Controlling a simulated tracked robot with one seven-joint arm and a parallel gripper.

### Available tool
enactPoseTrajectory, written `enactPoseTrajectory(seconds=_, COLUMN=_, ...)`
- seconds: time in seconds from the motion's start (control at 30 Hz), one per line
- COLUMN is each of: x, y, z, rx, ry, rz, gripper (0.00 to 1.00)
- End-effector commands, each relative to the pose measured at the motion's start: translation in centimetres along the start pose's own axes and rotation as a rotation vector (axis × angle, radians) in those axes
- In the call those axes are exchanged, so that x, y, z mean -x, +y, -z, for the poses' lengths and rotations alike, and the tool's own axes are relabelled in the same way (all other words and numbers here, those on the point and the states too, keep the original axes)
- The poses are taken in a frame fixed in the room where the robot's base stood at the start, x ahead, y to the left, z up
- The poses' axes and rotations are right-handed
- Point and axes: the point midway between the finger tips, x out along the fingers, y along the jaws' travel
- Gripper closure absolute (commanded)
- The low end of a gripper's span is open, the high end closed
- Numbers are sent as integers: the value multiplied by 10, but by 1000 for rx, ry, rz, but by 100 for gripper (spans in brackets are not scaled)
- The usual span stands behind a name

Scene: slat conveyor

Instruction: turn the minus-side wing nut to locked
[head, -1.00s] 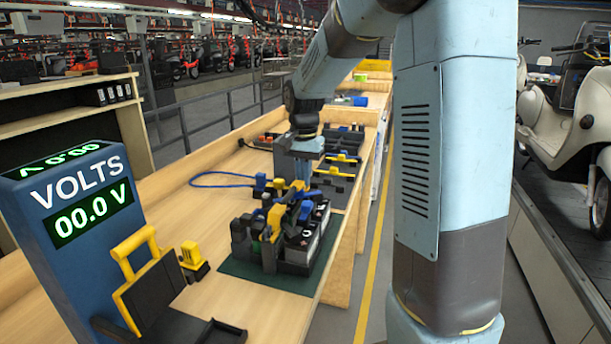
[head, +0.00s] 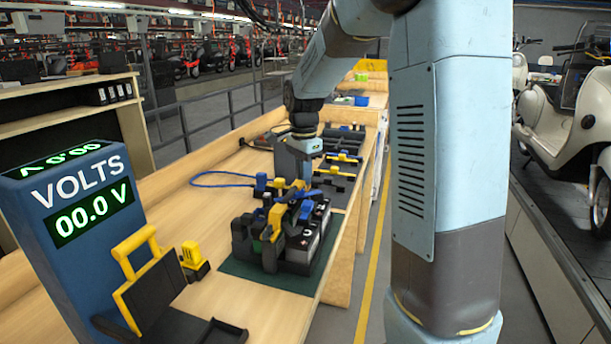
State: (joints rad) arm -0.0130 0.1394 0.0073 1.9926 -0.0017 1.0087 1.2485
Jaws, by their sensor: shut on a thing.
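A battery assembly (head: 283,235) with black, grey, yellow and blue parts stands on a dark green mat (head: 262,277) on the wooden bench. My gripper (head: 302,181) points straight down at the far side of this assembly. Its jaws are shut on a small part there, which I take to be the minus-side wing nut. The nut itself is too small and too covered by the jaws and nearby blue and yellow parts to make out, so its angle cannot be told.
A blue meter (head: 75,200) reading 00.0 V stands at the left. A yellow-and-black stand (head: 150,285) and a small yellow block (head: 193,258) are near it. A blue cable loop (head: 215,180) lies behind, and dark trays (head: 338,170) sit beyond my gripper.

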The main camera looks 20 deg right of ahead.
Motion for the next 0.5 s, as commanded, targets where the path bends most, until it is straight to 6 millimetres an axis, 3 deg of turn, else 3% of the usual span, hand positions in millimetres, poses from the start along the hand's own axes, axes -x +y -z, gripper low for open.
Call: enactPoseTrajectory(seconds=0.5, x=-1, y=-1, z=-1, rx=-487, ry=-2, rz=-4, gripper=100)
